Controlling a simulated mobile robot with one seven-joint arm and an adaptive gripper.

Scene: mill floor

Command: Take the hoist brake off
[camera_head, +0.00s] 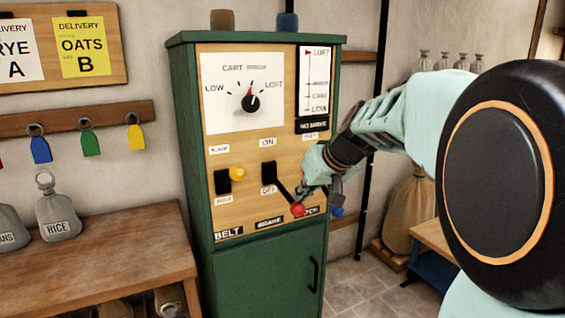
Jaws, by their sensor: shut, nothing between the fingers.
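The hoist brake lever is on the green control cabinet, above a label that reads like BRAKE. Its black plate (268,172) has ON above it and a label like OFF below. Its black arm slants down and right to a red ball knob (297,209), at the lower end. My gripper (305,192) is shut and empty, just above and right of the red knob. I cannot tell whether it touches the knob. My gripper and wrist cover part of the panel's right side, including most of the third control, whose blue knob (338,211) shows.
The belt lever has a yellow knob (237,174), left of the brake. A dial (250,103) and a level gauge (314,80) sit above. A wooden bench (110,250) with a weight marked RICE (58,212) stands at left. A sack (408,215) stands behind my arm.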

